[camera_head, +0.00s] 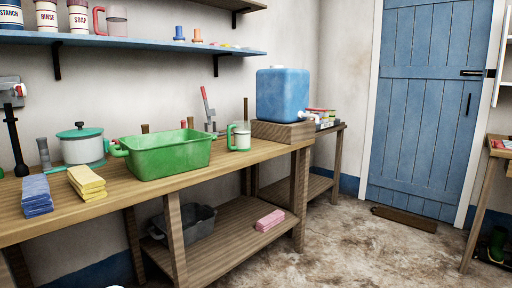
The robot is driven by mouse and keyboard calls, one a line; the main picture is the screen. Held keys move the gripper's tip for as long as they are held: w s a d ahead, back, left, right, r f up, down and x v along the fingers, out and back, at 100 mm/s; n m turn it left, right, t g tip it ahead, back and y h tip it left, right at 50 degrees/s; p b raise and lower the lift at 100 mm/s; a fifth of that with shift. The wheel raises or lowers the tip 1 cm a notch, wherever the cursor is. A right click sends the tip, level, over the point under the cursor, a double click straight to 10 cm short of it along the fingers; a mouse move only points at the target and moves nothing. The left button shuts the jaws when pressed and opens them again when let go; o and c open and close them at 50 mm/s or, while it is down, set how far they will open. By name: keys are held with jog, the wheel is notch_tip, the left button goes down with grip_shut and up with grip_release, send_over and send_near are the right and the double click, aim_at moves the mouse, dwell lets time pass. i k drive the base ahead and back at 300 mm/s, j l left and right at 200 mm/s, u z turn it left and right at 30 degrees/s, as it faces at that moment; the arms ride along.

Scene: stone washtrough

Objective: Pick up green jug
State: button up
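The green jug (239,136) stands upright on the wooden bench (170,178). It looks like a clear or whitish measuring jug with a green handle on its left side. It is just right of a green tub (168,154) and left of the wooden block under the blue water container (283,95). A small gap seems to separate the jug from the tub. My gripper is not in view.
A white pot with a teal lid (81,145), blue cloths (37,194) and yellow cloths (86,181) sit on the bench's left. A red-handled jug (116,21) stands on the blue shelf (150,43). Stained floor (350,240) lies open at right, before a blue door (425,110).

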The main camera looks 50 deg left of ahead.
aim_at(242, 132)
jog(key=i+u, duration=0.9)
jog(key=i+l+u, duration=0.25)
jog(key=u, duration=0.2)
jog(key=i+l+u, duration=0.45)
